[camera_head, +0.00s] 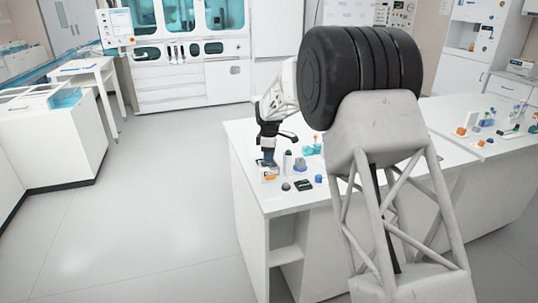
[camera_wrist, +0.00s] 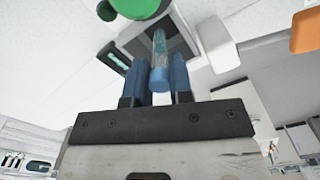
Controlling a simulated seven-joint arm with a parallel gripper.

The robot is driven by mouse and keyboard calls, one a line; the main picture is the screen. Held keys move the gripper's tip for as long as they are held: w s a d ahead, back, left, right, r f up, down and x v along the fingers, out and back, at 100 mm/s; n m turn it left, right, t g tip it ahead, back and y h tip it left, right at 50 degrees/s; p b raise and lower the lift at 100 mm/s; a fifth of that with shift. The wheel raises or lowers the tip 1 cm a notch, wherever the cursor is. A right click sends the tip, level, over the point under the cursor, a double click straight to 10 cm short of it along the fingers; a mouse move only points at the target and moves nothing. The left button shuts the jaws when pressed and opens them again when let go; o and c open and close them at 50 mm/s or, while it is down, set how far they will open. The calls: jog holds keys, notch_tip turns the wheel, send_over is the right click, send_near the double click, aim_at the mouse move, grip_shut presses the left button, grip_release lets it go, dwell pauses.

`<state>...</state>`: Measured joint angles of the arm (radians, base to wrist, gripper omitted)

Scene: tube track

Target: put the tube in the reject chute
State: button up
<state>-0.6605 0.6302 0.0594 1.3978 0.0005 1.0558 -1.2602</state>
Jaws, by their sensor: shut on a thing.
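The tube (camera_wrist: 159,62) is clear with a blue lower end in the wrist view. My gripper (camera_wrist: 160,86) is shut on it, with one blue finger on each side. The tube's far end lies in front of a grey square-framed box (camera_wrist: 182,28) with a dark inside; I cannot tell whether it is in it or above it. In the head view my gripper (camera_head: 267,160) is low over the near left corner of the white table, at a small whitish block with orange (camera_head: 269,175). The tube is too small to make out there. I cannot tell which thing is the reject chute.
The white table (camera_head: 287,203) holds several small items right of my gripper: a dark round piece (camera_head: 286,186), a dark flat piece (camera_head: 304,185) and a blue piece (camera_head: 318,179).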

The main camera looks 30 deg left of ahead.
jog(key=o, duration=0.8)
jog(key=shift+r, duration=0.1)
jog(key=shift+r, duration=3.85)
